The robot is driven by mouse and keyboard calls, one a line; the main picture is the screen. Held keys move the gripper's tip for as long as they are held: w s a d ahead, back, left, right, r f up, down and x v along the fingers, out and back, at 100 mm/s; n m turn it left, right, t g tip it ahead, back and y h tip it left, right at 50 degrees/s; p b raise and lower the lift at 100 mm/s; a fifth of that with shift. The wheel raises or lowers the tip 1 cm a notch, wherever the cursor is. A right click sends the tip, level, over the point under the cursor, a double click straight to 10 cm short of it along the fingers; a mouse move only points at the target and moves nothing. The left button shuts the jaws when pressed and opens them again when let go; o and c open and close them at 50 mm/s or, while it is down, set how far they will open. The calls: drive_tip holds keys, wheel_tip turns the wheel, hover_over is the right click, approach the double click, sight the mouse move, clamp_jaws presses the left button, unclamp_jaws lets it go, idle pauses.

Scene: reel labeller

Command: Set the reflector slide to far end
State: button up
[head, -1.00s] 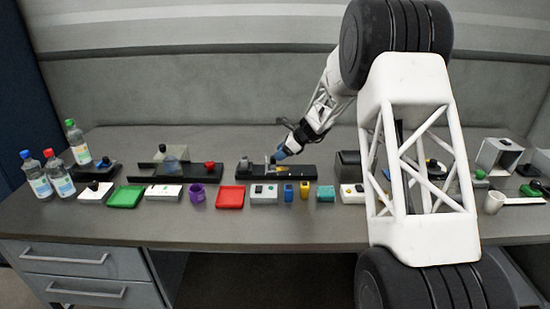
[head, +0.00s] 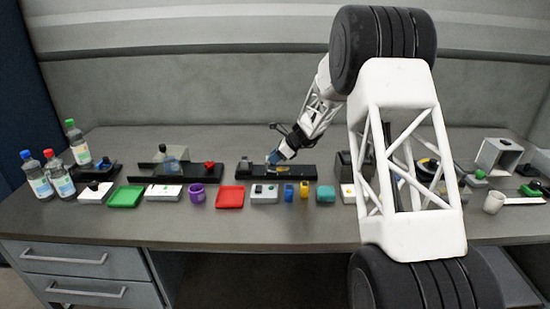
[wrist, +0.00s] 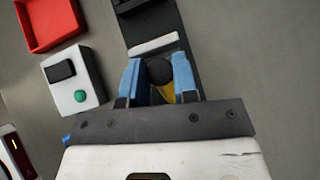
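The reflector slide is a long black rail (head: 247,172) on the table, left of the picture's middle; its bed also shows in the wrist view (wrist: 188,33). In the wrist view a round black knob (wrist: 160,72) sits between the blue fingers of my gripper (wrist: 158,77), which press close on both its sides. A white crosswise plate (wrist: 153,45) stands just beyond the knob, and a yellow part (wrist: 168,93) shows below it. In the head view my gripper (head: 274,158) is down at the rail and hides the knob and the plate.
Another black rail with a red knob (head: 209,166) lies left.

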clamp_jaws()
drive_tip(key=d, duration=1.5)
drive_tip(key=shift+d, duration=0.35)
drive_tip(key=o, duration=0.8)
unclamp_jaws()
drive_tip(key=shift+o, duration=0.2)
drive_tip(key=v, duration=0.7)
drive_tip(key=shift+d+r, duration=0.25)
drive_tip(key=shift+s, duration=0.1)
